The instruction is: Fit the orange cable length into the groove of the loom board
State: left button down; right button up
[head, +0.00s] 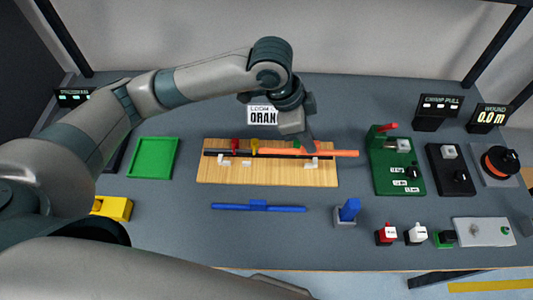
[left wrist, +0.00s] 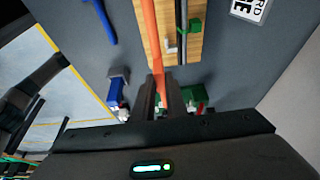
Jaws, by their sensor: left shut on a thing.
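My left gripper (head: 312,147) is shut on the orange cable near the board's right end. In the left wrist view the cable (left wrist: 149,30) runs up from between the fingers (left wrist: 160,88), beside and apart from the dark groove strip (left wrist: 181,25). The strip (head: 222,153) also shows at the board's left in the head view. Whether the cable touches the board is unclear. My right gripper is out of view.
A blue bar (head: 258,207) lies in front, a green tray (head: 153,158) left, a green device (head: 395,165) right. The table between board and blue bar is clear.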

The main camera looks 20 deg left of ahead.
pick_arm(q)
jog(key=a+f+p, duration=0.3)
jog(key=a+f, duration=0.3)
jog(key=a, duration=0.5)
jog(key=shift+w+f, duration=0.25)
jog(key=shift+w, duration=0.05)
jog(key=shift+f, duration=0.15)
notch_tip(320, 180, down, 3)
jog(key=shift+r+p, duration=0.15)
jog(key=shift+p, duration=0.5)
jog(key=shift+f, duration=0.5)
jog(key=shift+f, duration=0.1)
jog(key=c, duration=1.8)
grip_release()
jog(key=shift+o, duration=0.2)
